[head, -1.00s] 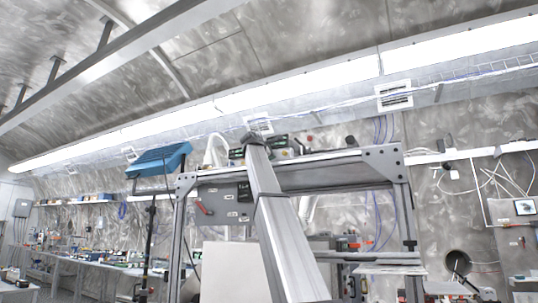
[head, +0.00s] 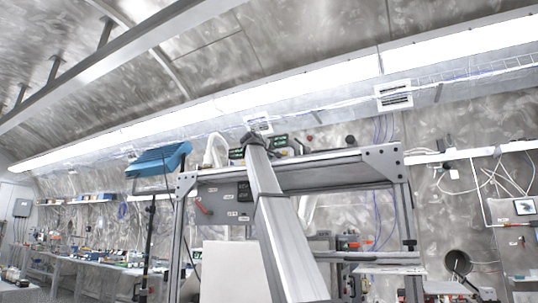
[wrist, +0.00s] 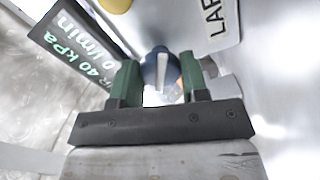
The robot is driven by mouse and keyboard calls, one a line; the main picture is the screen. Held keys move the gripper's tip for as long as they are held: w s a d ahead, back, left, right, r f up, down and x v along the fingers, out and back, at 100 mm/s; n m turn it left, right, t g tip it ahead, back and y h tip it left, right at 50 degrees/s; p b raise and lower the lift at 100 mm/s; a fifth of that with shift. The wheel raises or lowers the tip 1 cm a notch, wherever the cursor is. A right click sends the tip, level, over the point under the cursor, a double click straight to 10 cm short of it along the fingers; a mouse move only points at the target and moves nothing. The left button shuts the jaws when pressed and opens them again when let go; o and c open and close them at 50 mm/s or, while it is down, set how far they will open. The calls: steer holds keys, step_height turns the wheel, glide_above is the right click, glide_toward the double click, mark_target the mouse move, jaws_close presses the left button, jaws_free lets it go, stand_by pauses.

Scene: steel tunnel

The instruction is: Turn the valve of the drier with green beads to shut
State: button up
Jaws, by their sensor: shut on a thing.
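In the wrist view, my gripper (wrist: 160,78) has its two green fingers on either side of a dark blue round knob (wrist: 151,66), closed on it. The knob carries a white pointer bar that stands nearly upright in the picture. I take this knob to be the valve; the drier and any green beads cannot be made out in either view. In the head view, a grey panel (head: 222,205) with small labels and a red lever (head: 205,207) hangs in the metal frame. My gripper is not visible there.
In the wrist view, a black display (wrist: 72,42) with green text reading 40 kPa stands left of the knob. A white label (wrist: 209,22) and a yellow thing (wrist: 117,4) are above. In the head view, the metal frame (head: 330,172) and a blue box (head: 158,159) stand close.

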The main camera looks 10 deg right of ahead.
steer(key=shift+m, duration=0.3)
steer(key=o, duration=0.9)
steer(key=shift+o, duration=0.2)
